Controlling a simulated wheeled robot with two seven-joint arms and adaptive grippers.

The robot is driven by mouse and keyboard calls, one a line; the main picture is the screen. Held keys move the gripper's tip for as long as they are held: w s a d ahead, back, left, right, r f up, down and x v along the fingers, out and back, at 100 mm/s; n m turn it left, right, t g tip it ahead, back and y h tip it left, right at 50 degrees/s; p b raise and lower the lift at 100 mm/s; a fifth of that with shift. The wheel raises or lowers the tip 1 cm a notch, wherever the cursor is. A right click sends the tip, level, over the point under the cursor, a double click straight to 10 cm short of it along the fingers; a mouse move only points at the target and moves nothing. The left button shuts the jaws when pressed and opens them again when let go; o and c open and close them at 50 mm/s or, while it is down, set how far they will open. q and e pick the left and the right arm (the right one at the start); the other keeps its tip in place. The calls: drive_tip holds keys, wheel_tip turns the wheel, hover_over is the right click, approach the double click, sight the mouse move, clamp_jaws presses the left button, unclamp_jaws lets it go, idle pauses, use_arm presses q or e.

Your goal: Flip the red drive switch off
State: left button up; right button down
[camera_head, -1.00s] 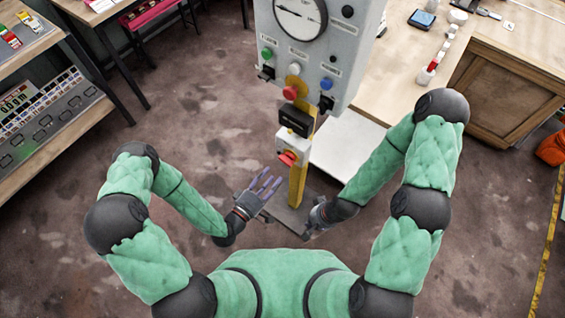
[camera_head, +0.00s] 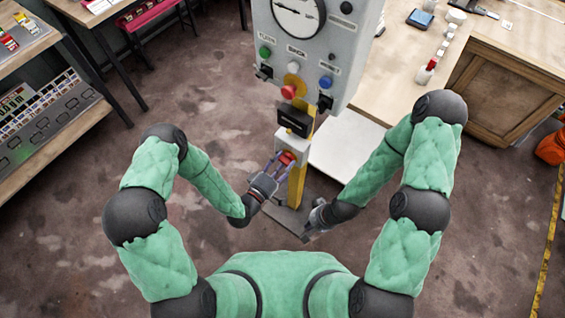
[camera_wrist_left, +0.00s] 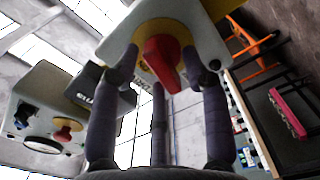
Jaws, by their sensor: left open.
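The red drive switch (camera_head: 287,157) is on a small light grey box on the yellow post, below the control panel. In the left wrist view the red handle (camera_wrist_left: 161,62) stands out from a round yellow plate (camera_wrist_left: 160,38). My left gripper (camera_head: 279,165) is open at the switch, and its fingers partly hide it in the head view. In the wrist view the fingers (camera_wrist_left: 161,78) spread on both sides of the handle and below it; I cannot tell whether they touch it. My right gripper (camera_head: 314,222) is low, right of the post, its fingers unclear.
The grey control panel (camera_head: 335,60) has a dial, coloured buttons and a red knob (camera_head: 289,91) above the switch. A black box (camera_head: 294,120) sits on the post between them. A wooden bench (camera_head: 500,100) stands at the right.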

use_arm(q)
clamp_jaws()
drive_tip(key=shift+a+n, duration=0.1)
drive_tip(key=shift+n, duration=1.3)
unclamp_jaws()
drive_tip(key=v, duration=1.2)
